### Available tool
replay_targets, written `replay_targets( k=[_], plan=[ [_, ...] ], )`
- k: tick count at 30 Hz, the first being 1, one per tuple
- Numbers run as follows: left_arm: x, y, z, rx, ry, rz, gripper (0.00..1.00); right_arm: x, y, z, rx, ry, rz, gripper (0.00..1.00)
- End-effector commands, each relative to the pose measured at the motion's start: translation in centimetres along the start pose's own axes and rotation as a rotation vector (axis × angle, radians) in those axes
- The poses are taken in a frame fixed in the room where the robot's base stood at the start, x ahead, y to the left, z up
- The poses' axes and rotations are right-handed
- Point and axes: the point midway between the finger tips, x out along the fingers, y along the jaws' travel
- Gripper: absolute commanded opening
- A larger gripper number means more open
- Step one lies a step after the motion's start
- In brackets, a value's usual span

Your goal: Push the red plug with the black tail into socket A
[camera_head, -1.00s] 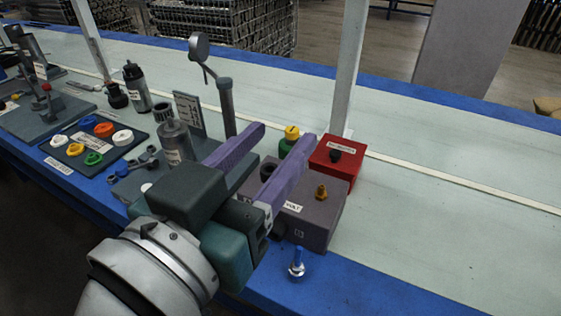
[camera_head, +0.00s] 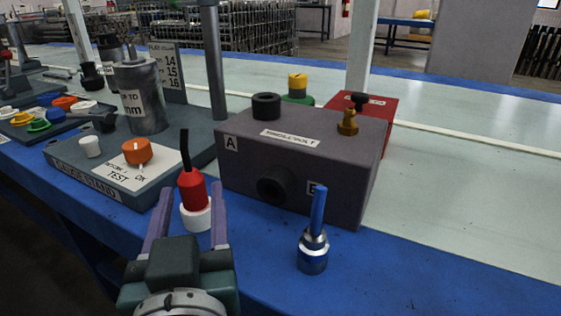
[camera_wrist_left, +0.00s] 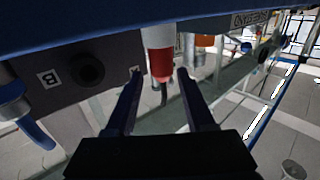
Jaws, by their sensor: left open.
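The red plug (camera_head: 192,187) stands upright with its black tail up, in a white collar (camera_head: 197,214) on the blue bench edge. My left gripper (camera_head: 192,189) is open, its purple fingers either side of the plug with gaps; nothing is gripped. The left wrist view, upside down, shows the red plug (camera_wrist_left: 161,65) between the spread fingertips (camera_wrist_left: 157,73). The grey-purple box (camera_head: 235,172) carries label A (camera_head: 231,143) at its front upper left, near the black ring socket (camera_head: 266,106) on top. A black front socket (camera_head: 272,185) sits beside label B (camera_head: 314,188). My right gripper is not visible.
A blue-handled metal part (camera_head: 313,250) stands in front of the box. A gauge stand (camera_head: 110,185) with an orange knob (camera_head: 137,151) is left of the plug. A red box (camera_head: 389,118) and a yellow-capped green part (camera_head: 297,88) are behind. The bench at right is clear.

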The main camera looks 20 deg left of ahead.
Motion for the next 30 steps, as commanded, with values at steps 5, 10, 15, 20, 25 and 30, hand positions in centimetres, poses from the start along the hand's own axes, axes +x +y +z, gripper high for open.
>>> replay_targets(
  k=[5, 10, 15, 20, 25, 30],
  plan=[
    [2.0, 0.0, 0.0, -0.001, 0.001, 0.002, 0.54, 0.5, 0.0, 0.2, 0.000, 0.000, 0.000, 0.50],
    [4.2, -0.2, -0.2, -0.003, 0.007, 0.002, 0.54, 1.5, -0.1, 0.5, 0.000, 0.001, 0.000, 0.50],
    [6.7, -0.3, -0.4, -0.002, 0.004, 0.002, 0.54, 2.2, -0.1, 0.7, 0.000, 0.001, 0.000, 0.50],
    [7.3, -0.3, -0.5, -0.001, 0.001, 0.004, 0.54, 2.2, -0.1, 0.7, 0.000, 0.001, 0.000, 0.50],
    [7.2, -0.3, -0.5, -0.001, 0.001, 0.003, 0.52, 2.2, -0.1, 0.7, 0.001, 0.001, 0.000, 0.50],
    [7.2, -0.3, -0.5, -0.001, 0.001, 0.003, 0.33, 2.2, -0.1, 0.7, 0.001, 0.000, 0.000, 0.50]
  ],
)
